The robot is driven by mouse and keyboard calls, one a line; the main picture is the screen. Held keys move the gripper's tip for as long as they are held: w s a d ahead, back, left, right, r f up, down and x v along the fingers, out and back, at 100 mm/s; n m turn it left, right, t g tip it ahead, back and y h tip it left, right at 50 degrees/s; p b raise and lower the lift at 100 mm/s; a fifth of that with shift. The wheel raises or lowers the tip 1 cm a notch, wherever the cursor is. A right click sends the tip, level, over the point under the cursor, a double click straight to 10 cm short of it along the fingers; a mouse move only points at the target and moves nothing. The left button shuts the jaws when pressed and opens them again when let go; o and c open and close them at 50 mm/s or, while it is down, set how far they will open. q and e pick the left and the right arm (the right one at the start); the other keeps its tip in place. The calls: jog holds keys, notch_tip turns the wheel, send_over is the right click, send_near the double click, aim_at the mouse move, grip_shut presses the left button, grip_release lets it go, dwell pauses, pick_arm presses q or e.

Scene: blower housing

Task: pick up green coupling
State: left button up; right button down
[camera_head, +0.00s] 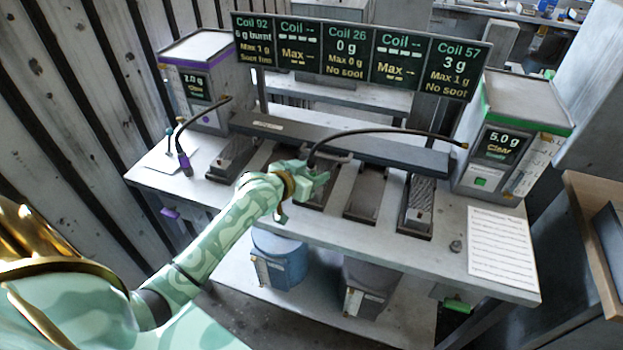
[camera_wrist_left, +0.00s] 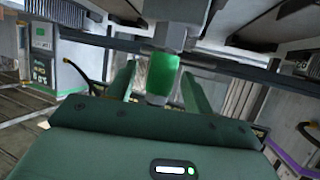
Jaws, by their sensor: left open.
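The green coupling (camera_wrist_left: 163,75) shows in the left wrist view as a bright green band on a grey cylindrical part. It lies between the two pale green fingers of my left gripper (camera_wrist_left: 158,88), which are open with gaps visible on both sides. In the head view my left gripper (camera_head: 312,182) is over the front middle of the bench, near the left end of a black hose (camera_head: 390,132). The gripper appears to hide the coupling there. My right gripper is not in view.
The bench (camera_head: 480,210) carries a purple-trimmed unit (camera_head: 205,75) at left and a green-trimmed unit (camera_head: 525,110) at right. Black trays (camera_head: 365,193) lie between them. A purple-ended hose (camera_head: 184,160) lies at left. A blue bin (camera_head: 280,262) stands below.

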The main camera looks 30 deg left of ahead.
aim_at(309, 163)
pick_arm(q)
jog(key=shift+c, duration=0.2)
jog(key=c, duration=1.1)
grip_shut()
jog(key=shift+r, duration=0.15)
jog(key=shift+r, duration=0.3)
notch_tip(309, 163, up, 3)
jog(key=shift+f+p, duration=0.2)
jog(key=shift+p, duration=0.55)
jog(key=s+d+r+p, duration=0.3)
jog(key=s+r, duration=0.6)
jog(key=s, duration=0.4)
jog(key=shift+s+d+r+p, duration=0.15)
jog(key=shift+s+r+p, duration=0.2)
jog(key=shift+p, duration=0.45)
